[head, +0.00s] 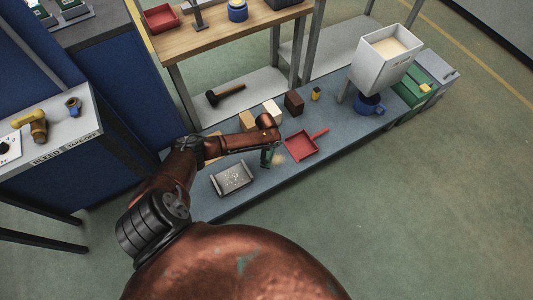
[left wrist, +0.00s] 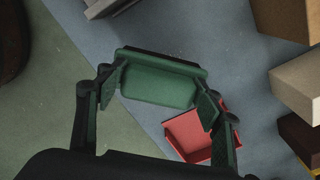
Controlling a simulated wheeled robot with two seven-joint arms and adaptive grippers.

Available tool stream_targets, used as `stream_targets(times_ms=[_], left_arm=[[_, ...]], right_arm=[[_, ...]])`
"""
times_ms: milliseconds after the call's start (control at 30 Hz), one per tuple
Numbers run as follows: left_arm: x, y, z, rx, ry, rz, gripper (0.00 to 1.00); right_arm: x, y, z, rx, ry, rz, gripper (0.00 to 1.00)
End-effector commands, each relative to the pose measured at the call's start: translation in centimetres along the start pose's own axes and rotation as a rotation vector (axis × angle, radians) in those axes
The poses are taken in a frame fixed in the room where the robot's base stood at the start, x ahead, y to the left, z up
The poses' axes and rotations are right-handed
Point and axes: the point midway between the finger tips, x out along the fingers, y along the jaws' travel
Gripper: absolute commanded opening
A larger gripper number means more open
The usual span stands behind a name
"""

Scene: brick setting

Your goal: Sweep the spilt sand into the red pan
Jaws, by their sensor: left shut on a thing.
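The red pan (head: 301,147) lies on the grey-blue bench, its handle pointing up and right. A small tan patch of sand (head: 279,159) lies on the bench just left of the pan. My left gripper (head: 268,156) is low over the bench, left of the sand. It is shut on a green brush (left wrist: 160,85), which spans between the fingers in the left wrist view. I cannot tell whether the brush touches the bench. The pan (left wrist: 190,132) shows there partly behind the right finger. Sand cannot be made out in that view. My right gripper is not in view.
A tan block (head: 247,121), a white block (head: 272,111) and a brown block (head: 293,103) stand behind. A white hopper (head: 372,72) with sand-coloured fill stands at the right. The bench's front edge is close to the pan.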

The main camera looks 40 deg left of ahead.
Motion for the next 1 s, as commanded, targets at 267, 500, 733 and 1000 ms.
stream_targets(times_ms=[267, 500, 733, 1000], left_arm=[[-1.4, 0.0, 0.2, -0.003, 0.001, -0.001, 0.42], [-1.6, 0.0, 0.3, -0.004, 0.0, 0.0, 0.42], [-1.7, 0.0, 0.1, -0.008, 0.0, 0.0, 0.42], [-8.8, -1.3, -6.4, -0.181, 0.007, -0.009, 0.42]], right_arm=[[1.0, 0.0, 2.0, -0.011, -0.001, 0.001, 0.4], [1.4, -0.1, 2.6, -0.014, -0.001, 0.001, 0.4], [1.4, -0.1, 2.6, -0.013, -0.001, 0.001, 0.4], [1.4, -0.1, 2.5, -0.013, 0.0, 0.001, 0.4]])
